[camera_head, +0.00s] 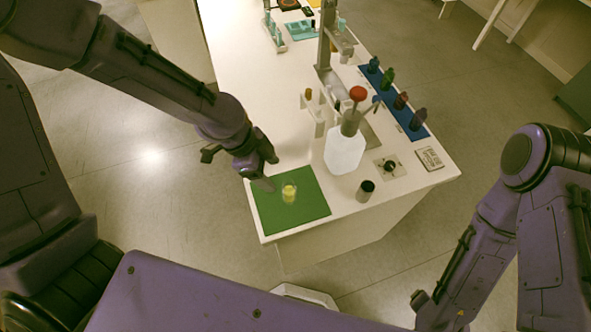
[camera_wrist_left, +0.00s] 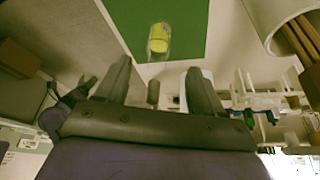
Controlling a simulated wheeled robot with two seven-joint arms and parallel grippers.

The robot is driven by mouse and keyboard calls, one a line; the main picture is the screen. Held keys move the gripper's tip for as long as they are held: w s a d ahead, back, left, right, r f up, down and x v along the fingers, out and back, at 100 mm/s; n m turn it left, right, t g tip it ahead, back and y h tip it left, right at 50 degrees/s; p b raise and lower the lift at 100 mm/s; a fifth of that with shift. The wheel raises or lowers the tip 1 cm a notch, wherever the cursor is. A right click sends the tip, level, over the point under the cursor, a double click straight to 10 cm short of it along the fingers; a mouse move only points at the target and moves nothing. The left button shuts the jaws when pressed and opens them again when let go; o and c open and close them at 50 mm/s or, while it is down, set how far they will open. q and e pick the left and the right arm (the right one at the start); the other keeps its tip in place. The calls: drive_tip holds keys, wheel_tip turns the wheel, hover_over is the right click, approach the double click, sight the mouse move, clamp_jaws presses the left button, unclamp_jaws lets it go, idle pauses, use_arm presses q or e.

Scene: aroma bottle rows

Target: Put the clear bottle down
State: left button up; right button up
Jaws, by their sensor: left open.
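The clear bottle (camera_head: 289,192), with yellow contents, stands upright on the green mat (camera_head: 310,208) at the near left end of the table. My left gripper (camera_head: 266,172) is just to the left of the bottle and above the mat's edge. In the left wrist view, the bottle (camera_wrist_left: 158,42) is beyond the two spread fingertips of my left gripper (camera_wrist_left: 159,68), apart from them, with nothing held. My right gripper (camera_head: 420,302) is low at the right, small and partly hidden, and its jaws cannot be made out.
A large white bottle (camera_head: 344,150) and a dark cup (camera_head: 366,190) stand right of the mat. A blue tray (camera_head: 410,122) with several coloured bottles lies along the right side. A metal stand (camera_head: 325,60) rises farther back. The mat around the clear bottle is bare.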

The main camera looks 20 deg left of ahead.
sight(285, 185)
use_arm(q)
drive_tip(key=x, duration=0.7)
drive_tip(key=p+x, duration=0.1)
drive_tip(key=x, duration=0.2)
drive_tip(key=shift+d+f, duration=0.1)
drive_tip(key=shift+d, duration=0.4)
drive_tip(key=c, duration=1.2)
